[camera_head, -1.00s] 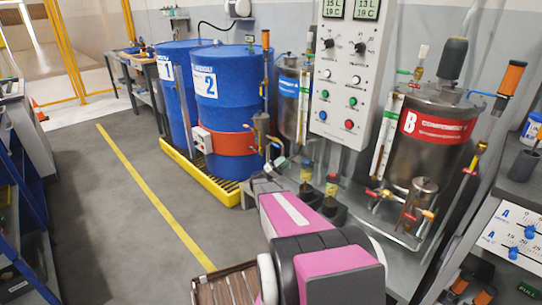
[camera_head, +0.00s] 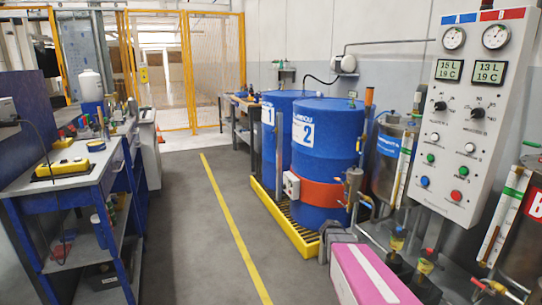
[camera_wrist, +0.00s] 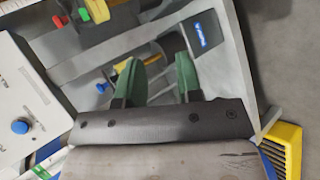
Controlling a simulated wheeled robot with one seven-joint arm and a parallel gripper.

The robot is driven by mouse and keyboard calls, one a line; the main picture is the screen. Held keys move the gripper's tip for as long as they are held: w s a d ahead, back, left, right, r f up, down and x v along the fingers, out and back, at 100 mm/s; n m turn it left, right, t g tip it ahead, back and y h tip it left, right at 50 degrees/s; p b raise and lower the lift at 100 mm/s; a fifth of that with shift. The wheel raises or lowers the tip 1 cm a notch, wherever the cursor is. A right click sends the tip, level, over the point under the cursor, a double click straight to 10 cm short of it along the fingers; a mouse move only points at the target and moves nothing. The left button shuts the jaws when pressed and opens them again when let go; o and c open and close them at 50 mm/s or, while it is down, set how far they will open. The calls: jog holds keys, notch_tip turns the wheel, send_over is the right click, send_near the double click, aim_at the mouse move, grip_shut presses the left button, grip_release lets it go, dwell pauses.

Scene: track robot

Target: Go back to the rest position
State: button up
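My gripper (camera_wrist: 159,78) shows in the wrist view with two green fingers apart and nothing between them. A grey surface with small fittings lies beyond the fingers. In the head view my pink arm (camera_head: 372,275) reaches in from the bottom right, beside the metal bench with the valves. Its grey front end is near the yellow pallet, and the fingers cannot be made out there.
Blue drums 1 (camera_head: 270,135) and 2 (camera_head: 325,150) stand on a yellow spill pallet (camera_head: 285,222). A control panel (camera_head: 468,110) is on the right. A workbench (camera_head: 75,185) stands left. The grey floor between, with its yellow line (camera_head: 236,228), is clear.

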jog(key=s+a+r+n+t+y, duration=0.1)
jog(key=s+a+y, duration=0.3)
jog(key=a, duration=0.5)
jog(key=s+a+r+t+y, duration=0.1)
jog(key=s+a+r+y, duration=0.1)
jog(key=s+a+y, duration=0.3)
jog(key=a+y, duration=0.1)
jog(key=a, duration=0.3)
jog(key=shift+a+n+t, duration=0.4)
